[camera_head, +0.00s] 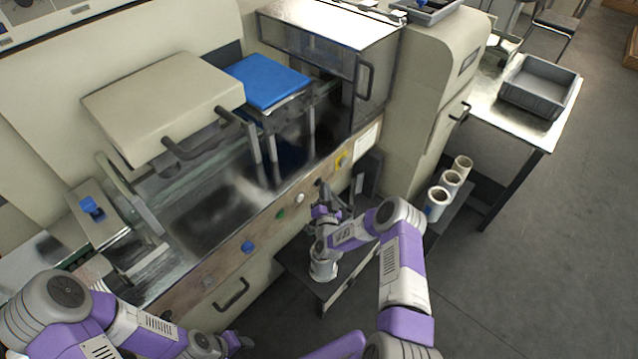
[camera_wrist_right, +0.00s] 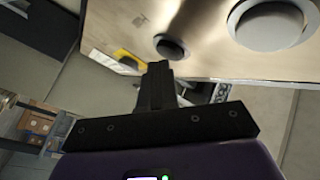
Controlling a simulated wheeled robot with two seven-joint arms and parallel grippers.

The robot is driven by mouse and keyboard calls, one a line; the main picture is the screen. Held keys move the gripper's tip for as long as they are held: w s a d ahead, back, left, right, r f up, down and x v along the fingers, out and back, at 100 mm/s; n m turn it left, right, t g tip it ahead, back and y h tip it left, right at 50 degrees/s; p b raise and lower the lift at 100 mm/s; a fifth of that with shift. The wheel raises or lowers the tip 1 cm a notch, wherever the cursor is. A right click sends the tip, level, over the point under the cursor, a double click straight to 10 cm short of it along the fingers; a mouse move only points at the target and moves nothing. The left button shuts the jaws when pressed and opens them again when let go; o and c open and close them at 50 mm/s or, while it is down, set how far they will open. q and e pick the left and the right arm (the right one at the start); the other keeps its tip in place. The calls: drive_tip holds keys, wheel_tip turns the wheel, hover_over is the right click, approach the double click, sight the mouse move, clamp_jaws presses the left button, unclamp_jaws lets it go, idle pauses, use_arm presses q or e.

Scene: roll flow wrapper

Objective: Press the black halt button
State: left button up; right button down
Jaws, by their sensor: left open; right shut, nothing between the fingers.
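The black halt button (camera_wrist_right: 171,47) is a round dark knob on the brownish control panel in the right wrist view. A larger pale button (camera_wrist_right: 270,25) is to its right and a yellow-backed control (camera_wrist_right: 128,60) to its left. My right gripper (camera_wrist_right: 159,68) is shut and empty, its fingertips very close below the black button in that view; I cannot tell if they touch. In the head view the right gripper (camera_head: 322,187) is at the panel's right part and largely hides the black button. My left gripper (camera_head: 238,342) is open, low at the bottom edge, away from the panel.
The panel (camera_head: 215,266) also carries a green button (camera_head: 281,214), a white button (camera_head: 299,198) and a blue knob (camera_head: 247,246). A drawer handle (camera_head: 231,294) sticks out below. Several rolls (camera_head: 450,182) stand right of my right arm. The floor at right is clear.

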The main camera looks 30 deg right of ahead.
drive_tip(key=shift+w+a+b, duration=0.15)
drive_tip(key=shift+w+b, duration=0.15)
drive_tip(key=shift+w, duration=0.1)
drive_tip(key=shift+s, duration=0.1)
idle(0.6)
drive_tip(key=shift+s+d+p, duration=0.3)
drive_tip(key=shift+s+p, duration=0.05)
drive_tip(key=shift+s, duration=0.35)
drive_tip(key=shift+s, duration=0.1)
drive_tip(key=s, duration=0.1)
drive_tip(key=s+d+p, duration=0.1)
drive_tip(key=s, duration=0.1)
drive_tip(key=s+d, duration=0.1)
drive_tip(key=shift+s+p, duration=0.2)
drive_tip(key=shift+p, duration=0.15)
idle(0.4)
